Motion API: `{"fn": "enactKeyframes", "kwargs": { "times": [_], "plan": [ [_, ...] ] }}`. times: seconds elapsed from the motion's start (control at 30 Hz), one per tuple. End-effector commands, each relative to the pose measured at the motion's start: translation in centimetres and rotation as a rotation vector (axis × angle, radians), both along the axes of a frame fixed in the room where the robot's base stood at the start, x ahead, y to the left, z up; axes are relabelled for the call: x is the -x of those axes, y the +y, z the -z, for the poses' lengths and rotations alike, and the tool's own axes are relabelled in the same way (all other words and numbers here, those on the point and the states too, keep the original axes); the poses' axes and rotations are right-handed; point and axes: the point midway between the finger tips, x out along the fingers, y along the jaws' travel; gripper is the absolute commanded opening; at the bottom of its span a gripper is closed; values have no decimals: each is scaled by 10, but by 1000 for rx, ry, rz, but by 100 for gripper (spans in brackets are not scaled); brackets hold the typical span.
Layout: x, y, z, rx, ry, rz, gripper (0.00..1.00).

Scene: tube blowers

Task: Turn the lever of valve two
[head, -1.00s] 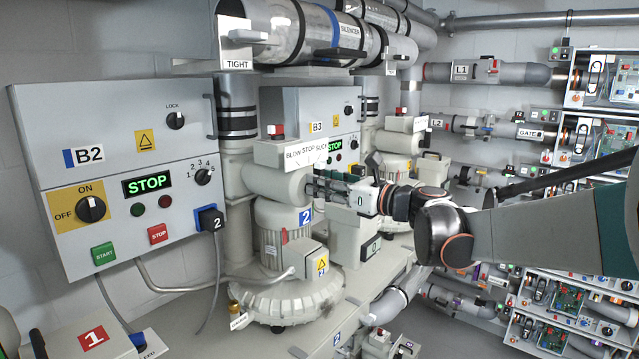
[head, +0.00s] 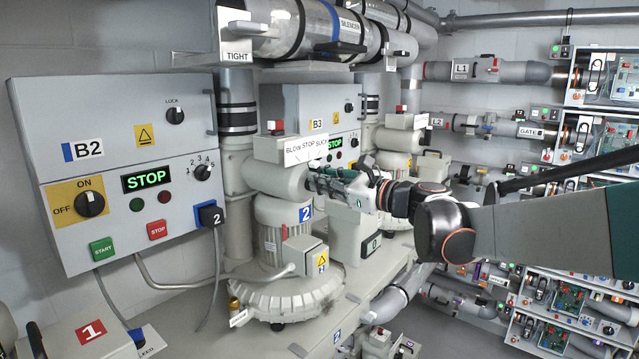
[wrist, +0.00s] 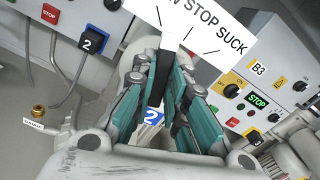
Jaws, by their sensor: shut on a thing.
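Valve two is the cream housing (head: 262,180) on the blower marked with a blue 2 (head: 305,214). A white BLOW STOP SUCK plate (head: 305,150) sits above its front. The plate also shows at the top of the wrist view (wrist: 205,30). My gripper (head: 316,181) is at the front of this housing, just below the plate. Which mark the lever points to is unclear.
The B2 control box (head: 120,175), reading STOP, is on the left. The B3 box (head: 318,105) stands behind the valve. A silencer pipe (head: 310,28) runs overhead. Grey pipes and circuit-board racks (head: 600,135) fill the right side.

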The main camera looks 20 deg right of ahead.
Motion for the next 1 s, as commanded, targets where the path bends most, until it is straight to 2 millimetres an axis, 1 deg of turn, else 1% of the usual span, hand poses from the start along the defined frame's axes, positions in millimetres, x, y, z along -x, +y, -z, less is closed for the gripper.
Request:
{"fn": "enactKeyframes", "kwargs": {
  "times": [0.3,0.5,0.7,1.0],
  "plan": [
    [2,4,4,205,-149,0,0],
    [4,6,4,298,-216,0,0],
    [4,7,5,352,-257,1,0],
    [5,7,5,374,-272,1,0]
  ]
}}
